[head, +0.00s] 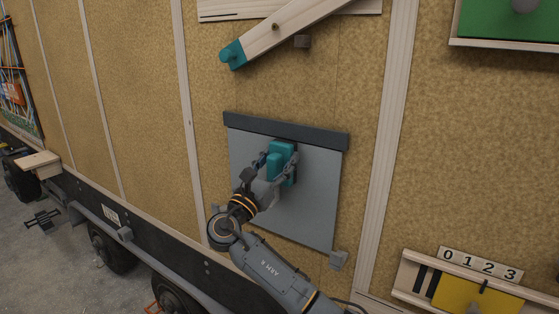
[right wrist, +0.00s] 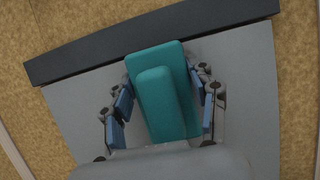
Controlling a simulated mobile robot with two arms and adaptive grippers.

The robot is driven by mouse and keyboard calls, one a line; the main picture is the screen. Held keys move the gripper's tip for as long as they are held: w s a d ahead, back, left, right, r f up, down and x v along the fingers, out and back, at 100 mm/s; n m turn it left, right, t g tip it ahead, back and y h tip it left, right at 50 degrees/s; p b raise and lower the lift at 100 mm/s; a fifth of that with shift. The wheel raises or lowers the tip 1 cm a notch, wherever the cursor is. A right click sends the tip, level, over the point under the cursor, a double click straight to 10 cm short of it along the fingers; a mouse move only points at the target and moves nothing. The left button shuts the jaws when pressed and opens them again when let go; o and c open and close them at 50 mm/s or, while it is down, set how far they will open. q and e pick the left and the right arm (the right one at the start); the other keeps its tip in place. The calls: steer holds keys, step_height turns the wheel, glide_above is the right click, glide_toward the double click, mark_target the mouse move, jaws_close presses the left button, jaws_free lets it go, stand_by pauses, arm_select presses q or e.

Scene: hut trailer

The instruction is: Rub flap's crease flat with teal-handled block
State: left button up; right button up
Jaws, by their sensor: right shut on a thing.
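The flap is a grey sheet (head: 310,215) hanging flat on the tan wall under a dark bar (head: 320,138); both also show in the right wrist view, the sheet (right wrist: 250,80) and the bar (right wrist: 150,35). The teal block (head: 284,150) is against the upper part of the sheet, just below the bar. My right gripper (head: 279,170) is shut on it, with fingers on both sides of the teal block (right wrist: 165,90) in the right wrist view. The block's far face and any crease under it are hidden. My left gripper is not in view.
A wooden lever with a teal tip (head: 232,54) is mounted above the flap. A wooden rack with a yellow panel (head: 475,297) is at lower right. Trailer wheels (head: 112,248) show at lower left.

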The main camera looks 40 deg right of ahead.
mark_target(271, 161)
steer(key=shift+s+a+p, duration=0.3)
steer(key=shift+a+p, duration=0.15)
steer(key=shift+a, duration=0.3)
steer(key=shift+s+a+p, duration=0.15)
steer(key=shift+s+a, duration=0.1)
steer(key=shift+a, duration=0.35)
steer(key=shift+s+a+p, duration=0.2)
steer(key=shift+s+a, duration=0.1)
steer(key=shift+a, duration=0.35)
steer(key=shift+s+a+p, duration=0.15)
steer(key=shift+s+a, duration=0.1)
steer(key=shift+a, duration=0.35)
steer(key=shift+a, duration=0.1)
steer(key=shift+s+a, duration=0.25)
steer(key=shift+a, duration=0.35)
steer(key=shift+s+a, duration=0.35)
steer(key=shift+a, duration=0.35)
steer(key=shift+f, duration=0.1)
